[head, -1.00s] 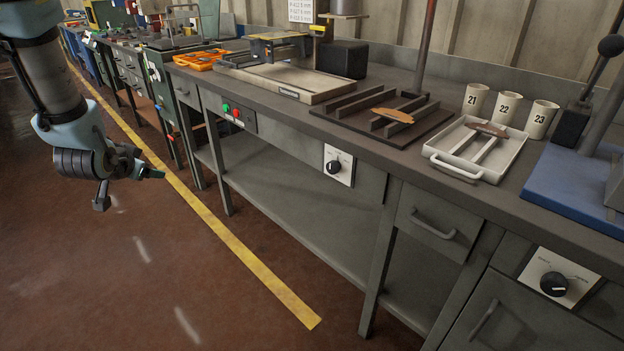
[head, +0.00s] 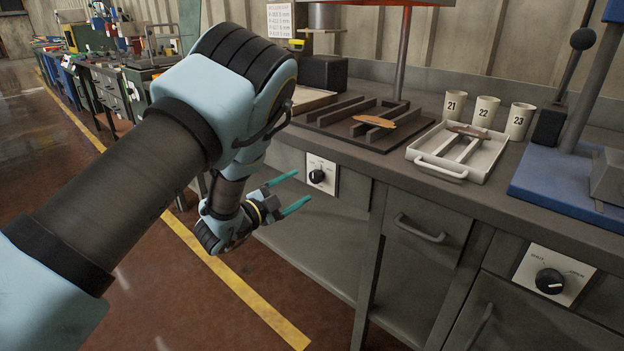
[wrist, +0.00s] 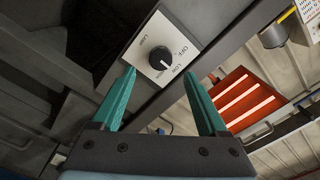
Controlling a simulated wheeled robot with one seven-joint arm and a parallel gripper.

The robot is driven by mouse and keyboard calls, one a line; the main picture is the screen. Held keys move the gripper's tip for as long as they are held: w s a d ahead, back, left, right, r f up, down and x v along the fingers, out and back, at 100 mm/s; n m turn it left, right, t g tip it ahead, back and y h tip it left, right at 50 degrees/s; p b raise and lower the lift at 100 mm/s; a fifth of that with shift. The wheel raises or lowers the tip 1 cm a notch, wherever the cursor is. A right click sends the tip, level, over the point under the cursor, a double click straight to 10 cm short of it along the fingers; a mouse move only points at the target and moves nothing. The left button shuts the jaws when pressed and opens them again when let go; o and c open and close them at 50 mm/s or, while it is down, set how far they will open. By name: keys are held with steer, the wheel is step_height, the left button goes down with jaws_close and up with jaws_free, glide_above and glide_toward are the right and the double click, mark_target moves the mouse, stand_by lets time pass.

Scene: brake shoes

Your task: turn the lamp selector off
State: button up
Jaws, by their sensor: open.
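The lamp selector is a black round knob (head: 317,176) on a white plate on the bench front, below the bench top. In the wrist view the knob (wrist: 160,62) sits just beyond and between my fingertips. Its plate (wrist: 168,30) shows OFF, LOW and a third label too small to read surely. The knob's white mark points toward the LOW side. My gripper (head: 303,186) is open and empty, its teal fingers reaching toward the plate. In the wrist view my gripper (wrist: 159,76) straddles the knob's line, apparently short of it.
A second dial (head: 550,281) is on a white plate at the lower right. A drawer handle (head: 420,229) juts out between them. Above stand a dark rack (head: 340,128), a white tray (head: 485,165) and a blue base (head: 560,188). A red lamp hood (wrist: 240,98) shows in the wrist view.

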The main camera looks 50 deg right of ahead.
mark_target(314, 178)
steer(key=d, duration=0.6)
steer(key=shift+s+d+p, duration=0.15)
steer(key=shift+d+p, duration=0.05)
steer(key=shift+p, duration=0.1)
jaws_close()
